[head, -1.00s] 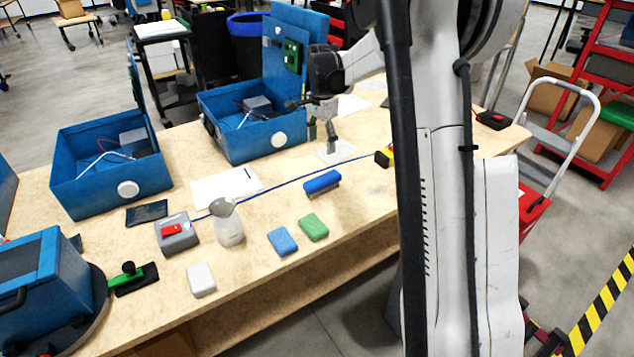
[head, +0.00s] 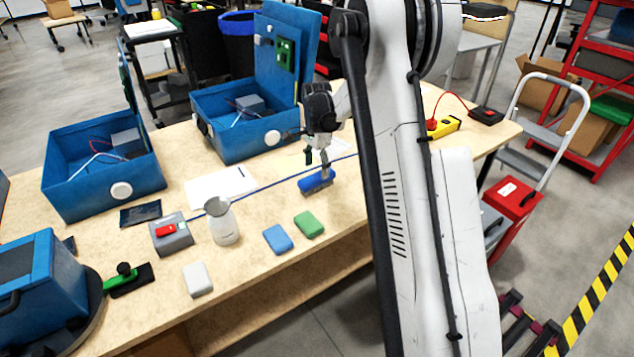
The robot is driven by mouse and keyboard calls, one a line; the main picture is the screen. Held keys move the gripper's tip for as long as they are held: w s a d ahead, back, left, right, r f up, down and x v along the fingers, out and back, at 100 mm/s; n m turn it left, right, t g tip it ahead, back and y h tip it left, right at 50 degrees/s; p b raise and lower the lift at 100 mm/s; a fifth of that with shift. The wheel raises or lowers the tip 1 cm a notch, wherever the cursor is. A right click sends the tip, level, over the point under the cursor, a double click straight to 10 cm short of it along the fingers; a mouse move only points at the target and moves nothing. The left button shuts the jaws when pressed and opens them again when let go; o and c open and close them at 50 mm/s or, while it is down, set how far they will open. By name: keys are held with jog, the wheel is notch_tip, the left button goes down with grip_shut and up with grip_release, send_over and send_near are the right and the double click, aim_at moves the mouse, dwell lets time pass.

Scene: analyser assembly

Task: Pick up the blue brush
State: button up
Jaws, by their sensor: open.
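The blue brush (head: 313,184) lies on the wooden workbench, right of the middle of its near part, with pale bristles low on its near side. My gripper (head: 317,168) points down right at the brush, its fingers over or around the brush's upper right part. The jaws are open. The fingertips overlap the brush in this view, so I cannot tell whether they touch it.
A green sponge (head: 308,224) and a blue sponge (head: 278,239) lie in front of the brush. A blue cable (head: 262,192) runs behind the brush. An open blue case (head: 232,139) stands behind.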

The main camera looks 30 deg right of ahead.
aim_at(317, 175)
jog(key=f, duration=0.4)
jog(key=shift+s+f, duration=0.1)
jog(key=shift+s, duration=0.1)
jog(key=c, duration=1.3)
jog(key=shift+r, duration=0.55)
notch_tip(317, 175, up, 3)
jog(key=shift+f, duration=0.15)
jog(key=s+a+r, duration=0.5)
jog(key=a+r, duration=0.2)
jog(key=a, duration=0.3)
jog(key=shift+a+r, duration=0.15)
jog(key=shift+a, duration=0.15)
